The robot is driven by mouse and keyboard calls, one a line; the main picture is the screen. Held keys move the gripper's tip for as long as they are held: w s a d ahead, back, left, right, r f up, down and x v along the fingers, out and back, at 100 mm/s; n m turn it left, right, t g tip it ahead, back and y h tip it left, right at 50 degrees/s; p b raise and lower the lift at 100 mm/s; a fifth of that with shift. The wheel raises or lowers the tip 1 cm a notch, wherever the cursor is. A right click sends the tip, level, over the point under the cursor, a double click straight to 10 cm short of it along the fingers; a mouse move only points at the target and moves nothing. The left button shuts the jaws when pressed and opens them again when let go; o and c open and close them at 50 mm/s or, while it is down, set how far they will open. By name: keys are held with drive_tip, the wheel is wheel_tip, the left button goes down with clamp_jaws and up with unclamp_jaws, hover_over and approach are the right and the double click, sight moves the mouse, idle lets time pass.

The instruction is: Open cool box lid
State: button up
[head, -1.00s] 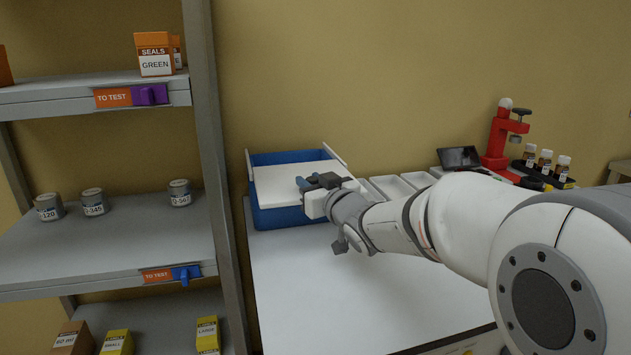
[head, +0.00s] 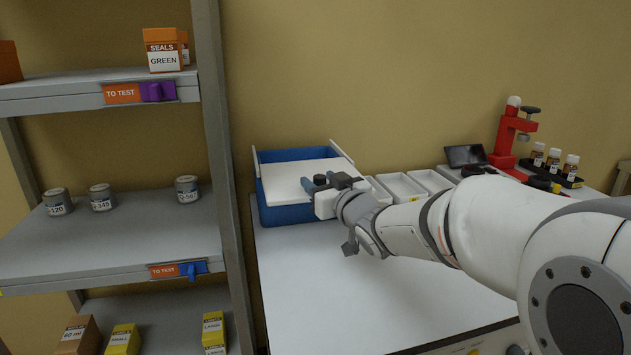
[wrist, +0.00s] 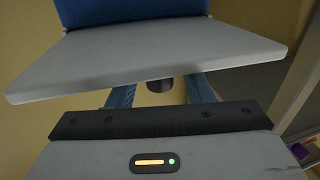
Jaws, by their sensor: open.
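The cool box (head: 287,214) is blue and stands at the back left of the white bench. Its white lid (head: 285,178) lies over most of it, with a strip of blue showing behind the lid. In the wrist view, the lid (wrist: 150,58) crosses the picture as a pale slab with the blue box (wrist: 130,10) beyond. There my gripper (wrist: 160,92) has its fingers apart, their tips hidden by the slab. A dark rounded piece shows between them; I cannot tell what it is.
White trays (head: 402,186) sit right of the box, with a red stand (head: 508,140) and small bottles (head: 554,160) farther right. A shelf rack (head: 110,240) with cans stands close on the left. The bench front (head: 320,290) is clear.

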drive_tip(key=v, duration=0.7)
drive_tip(key=s+d+f+m+g+h+p, duration=0.1)
drive_tip(key=s+d+m+g+h+p, duration=0.4)
drive_tip(key=d+h+p, duration=0.6)
drive_tip(key=s+d+f+g+y+p, duration=0.1)
drive_tip(key=s+g, duration=0.3)
drive_tip(key=s, duration=0.5)
drive_tip(key=s+d+m+g+p, duration=0.1)
drive_tip(key=s+d+g+p, duration=0.2)
drive_tip(key=s, duration=0.7)
drive_tip(key=shift+f+m+g+y, duration=0.3)
drive_tip(key=shift+f+g+y, duration=0.1)
